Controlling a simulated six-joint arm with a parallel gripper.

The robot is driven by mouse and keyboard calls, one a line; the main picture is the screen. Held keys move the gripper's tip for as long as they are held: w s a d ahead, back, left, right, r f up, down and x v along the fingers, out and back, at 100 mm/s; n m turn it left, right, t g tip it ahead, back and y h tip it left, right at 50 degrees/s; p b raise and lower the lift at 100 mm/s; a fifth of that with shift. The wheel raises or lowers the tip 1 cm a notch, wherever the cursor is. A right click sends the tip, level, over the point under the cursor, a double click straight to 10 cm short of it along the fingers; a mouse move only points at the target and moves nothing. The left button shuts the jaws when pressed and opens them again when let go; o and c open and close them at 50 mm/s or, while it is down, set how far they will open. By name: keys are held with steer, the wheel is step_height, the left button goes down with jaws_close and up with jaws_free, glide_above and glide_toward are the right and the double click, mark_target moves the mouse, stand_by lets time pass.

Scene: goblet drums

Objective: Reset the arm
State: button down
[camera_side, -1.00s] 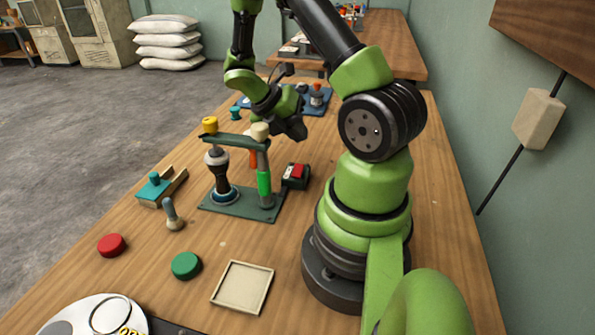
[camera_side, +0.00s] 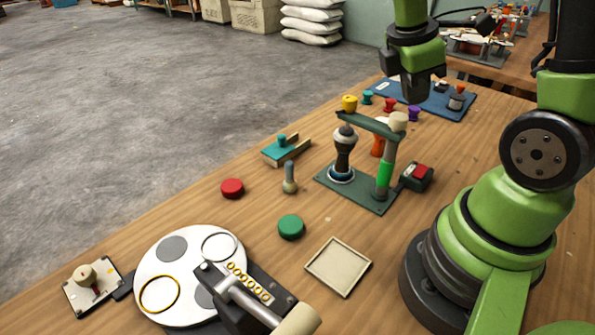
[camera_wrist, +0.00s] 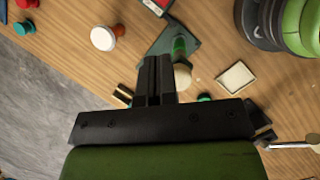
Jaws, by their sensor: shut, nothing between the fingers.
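My gripper (camera_side: 415,92) hangs pointing down at the end of my green and black arm, above the far part of the wooden table. In the wrist view my gripper (camera_wrist: 155,66) shows its two black fingers shut together with nothing between them. Below and in front of it in the side view stands a press-like fixture (camera_side: 360,190) on a dark green base, with a yellow knob (camera_side: 349,103), a cream knob (camera_side: 397,121) and a green-handled post (camera_side: 384,176). In the side view the gripper is apart from the fixture.
A blue mat (camera_side: 430,103) with coloured pegs lies behind the fixture. A box with a red button (camera_side: 417,176) stands at its right. A red disc (camera_side: 232,188), a green disc (camera_side: 291,227), a square tray (camera_side: 339,266) and a white round plate (camera_side: 190,245) fill the front.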

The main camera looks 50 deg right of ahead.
steer(key=s+a+r+m+t+y, duration=0.2)
steer(key=a+r+m+t, duration=0.2)
steer(key=a+r+m, duration=0.1)
steer(key=s+a+r+m+t+y, duration=0.2)
steer(key=a+r+m+t, duration=0.3)
steer(key=a+m, duration=0.3)
steer(key=shift+a+r+y, duration=0.35)
steer(key=shift+a+y, duration=0.35)
steer(key=shift+a, duration=0.55)
